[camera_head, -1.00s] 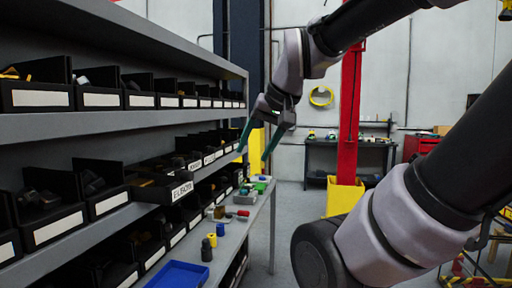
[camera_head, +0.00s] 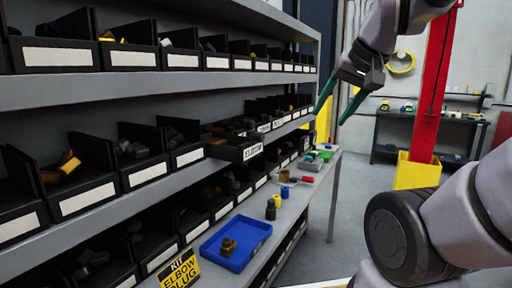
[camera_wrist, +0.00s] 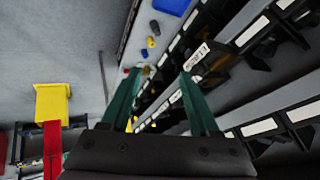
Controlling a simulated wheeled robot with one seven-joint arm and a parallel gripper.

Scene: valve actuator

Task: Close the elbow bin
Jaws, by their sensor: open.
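The elbow bin (camera_head: 236,150) is a black bin on the middle shelf with a white label reading ELBOW. It sticks out past the shelf edge, beyond its neighbours. Its label also shows in the wrist view (camera_wrist: 196,57). My gripper (camera_head: 333,112) has two green fingers, spread apart and empty. It hangs in free air to the right of the bin, not touching it. In the wrist view the fingers (camera_wrist: 160,95) point toward the shelf and bench, with the bin ahead between and beyond them.
Rows of black bins (camera_head: 147,172) fill the grey shelves. A blue tray (camera_head: 236,243) with a brown fitting lies on the narrow bench, with a yellow kit sign (camera_head: 180,272) beside it. Small coloured parts (camera_head: 277,200) stand along the bench. A red post (camera_head: 433,85) with a yellow base stands right.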

